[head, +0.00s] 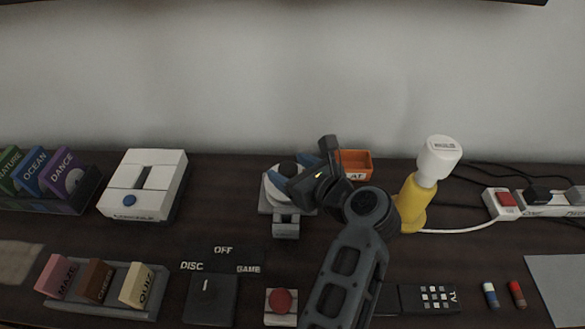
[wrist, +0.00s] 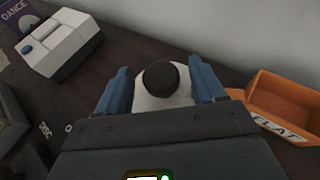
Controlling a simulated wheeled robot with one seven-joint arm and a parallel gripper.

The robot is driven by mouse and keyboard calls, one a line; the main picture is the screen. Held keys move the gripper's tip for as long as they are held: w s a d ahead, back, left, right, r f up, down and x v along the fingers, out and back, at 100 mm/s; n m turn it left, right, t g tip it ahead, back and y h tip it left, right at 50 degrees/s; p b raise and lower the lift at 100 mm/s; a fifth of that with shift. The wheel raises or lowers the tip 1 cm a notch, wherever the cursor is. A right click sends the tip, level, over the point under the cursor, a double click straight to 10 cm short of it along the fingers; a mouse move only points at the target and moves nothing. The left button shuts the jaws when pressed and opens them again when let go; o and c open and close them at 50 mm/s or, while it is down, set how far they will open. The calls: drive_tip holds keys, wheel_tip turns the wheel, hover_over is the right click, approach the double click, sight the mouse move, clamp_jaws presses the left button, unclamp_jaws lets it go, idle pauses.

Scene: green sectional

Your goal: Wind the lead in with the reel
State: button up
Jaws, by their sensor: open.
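A round white and grey device (head: 269,194), which looks like the reel, stands on a grey base at mid-table in the head view. In the wrist view the white round part (wrist: 150,104) with a dark round knob (wrist: 161,78) on top lies between my fingers. My gripper (head: 296,172) is open over it, with blue fingers on either side of the knob in the wrist view (wrist: 162,85). I cannot tell whether they touch it. A white lead (head: 458,231) runs from near the yellow stand's foot toward the power strip; its left part is hidden.
A yellow stand (head: 411,199) with a white top and an orange tray (head: 356,164) are right of the reel. A white power strip (head: 540,209) is at far right. A white box (head: 154,172) is left. A red button (head: 281,301) and a switch panel (head: 211,299) are in front.

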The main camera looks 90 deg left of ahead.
drive_tip(key=shift+c, duration=0.5)
clamp_jaws()
